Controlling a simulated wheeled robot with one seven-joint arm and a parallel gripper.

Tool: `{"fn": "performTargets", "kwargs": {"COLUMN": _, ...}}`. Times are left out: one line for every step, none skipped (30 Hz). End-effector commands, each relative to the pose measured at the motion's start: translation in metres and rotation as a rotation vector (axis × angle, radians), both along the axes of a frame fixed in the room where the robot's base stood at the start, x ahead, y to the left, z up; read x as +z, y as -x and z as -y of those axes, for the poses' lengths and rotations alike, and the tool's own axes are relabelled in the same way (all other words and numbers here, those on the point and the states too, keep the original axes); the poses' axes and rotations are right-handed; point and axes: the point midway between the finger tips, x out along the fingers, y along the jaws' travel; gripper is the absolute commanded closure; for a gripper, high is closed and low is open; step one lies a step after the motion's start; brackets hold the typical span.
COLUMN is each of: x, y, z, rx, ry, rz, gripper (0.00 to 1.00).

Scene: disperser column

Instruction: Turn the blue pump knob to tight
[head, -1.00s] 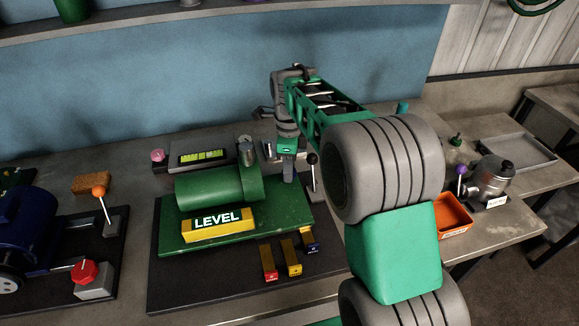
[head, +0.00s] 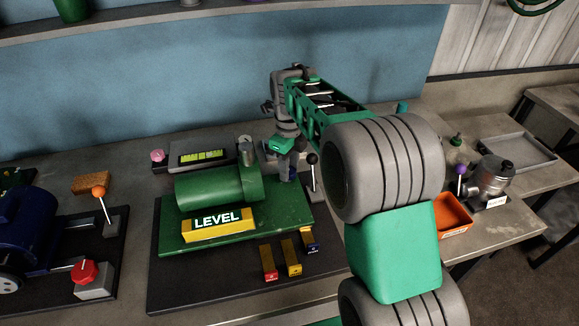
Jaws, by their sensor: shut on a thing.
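My gripper (head: 287,172) points down behind the right end of the green pump body (head: 212,187), beside a lever with a black ball top (head: 312,159). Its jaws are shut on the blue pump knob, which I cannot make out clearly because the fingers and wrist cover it. How far the knob is turned, and any tight mark, cannot be seen.
The pump stands on a green base with a yellow LEVEL block (head: 218,225). Small coloured blocks (head: 291,257) lie in front. Left are an orange-ball lever (head: 99,191) and a red knob (head: 84,271). An orange tray (head: 453,217) is right.

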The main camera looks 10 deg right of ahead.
Motion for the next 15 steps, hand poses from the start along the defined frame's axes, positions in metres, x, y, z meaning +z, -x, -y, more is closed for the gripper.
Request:
{"fn": "performTargets", "kwargs": {"x": 0.0022, "y": -0.0011, "z": 0.0003, "rx": -0.002, "ry": 0.001, "rz": 0.005, "gripper": 1.0}}
{"fn": "performTargets", "kwargs": {"x": 0.0022, "y": -0.0011, "z": 0.0003, "rx": -0.002, "ry": 0.001, "rz": 0.005, "gripper": 1.0}}
{"fn": "performTargets", "kwargs": {"x": 0.0022, "y": -0.0012, "z": 0.0004, "rx": -0.002, "ry": 0.001, "rz": 0.005, "gripper": 1.0}}
{"fn": "performTargets", "kwargs": {"x": 0.0022, "y": -0.0012, "z": 0.0004, "rx": -0.002, "ry": 0.001, "rz": 0.005, "gripper": 1.0}}
{"fn": "performTargets", "kwargs": {"x": 0.0022, "y": -0.0012, "z": 0.0004, "rx": -0.002, "ry": 0.001, "rz": 0.005, "gripper": 1.0}}
{"fn": "performTargets", "kwargs": {"x": 0.0022, "y": -0.0012, "z": 0.0004, "rx": -0.002, "ry": 0.001, "rz": 0.005, "gripper": 1.0}}
{"fn": "performTargets", "kwargs": {"x": 0.0022, "y": -0.0012, "z": 0.0004, "rx": -0.002, "ry": 0.001, "rz": 0.005, "gripper": 0.62}}
{"fn": "performTargets", "kwargs": {"x": 0.0021, "y": -0.0011, "z": 0.0003, "rx": -0.002, "ry": 0.001, "rz": 0.005, "gripper": 0.6}}
{"fn": "performTargets", "kwargs": {"x": 0.0019, "y": -0.001, "z": 0.0003, "rx": -0.002, "ry": 0.0, "rz": 0.004, "gripper": 0.57}}
{"fn": "performTargets", "kwargs": {"x": 0.0017, "y": -0.0009, "z": 0.0002, "rx": -0.001, "ry": 0.0, "rz": 0.004, "gripper": 0.56}}
{"fn": "performTargets", "kwargs": {"x": 0.0015, "y": -0.0008, "z": 0.0002, "rx": -0.001, "ry": 0.001, "rz": 0.004, "gripper": 0.56}}
{"fn": "performTargets", "kwargs": {"x": 0.0013, "y": -0.0007, "z": 0.0002, "rx": -0.001, "ry": 0.0, "rz": 0.003, "gripper": 0.56}}
{"fn": "performTargets", "kwargs": {"x": 0.0012, "y": -0.0006, "z": 0.0001, "rx": -0.001, "ry": 0.0, "rz": 0.003, "gripper": 0.56}}
{"fn": "performTargets", "kwargs": {"x": 0.0011, "y": -0.0006, "z": 0.0, "rx": 0.0, "ry": 0.0, "rz": 0.003, "gripper": 0.56}}
{"fn": "performTargets", "kwargs": {"x": 0.0009, "y": -0.0005, "z": 0.0001, "rx": 0.0, "ry": 0.001, "rz": 0.002, "gripper": 0.56}}
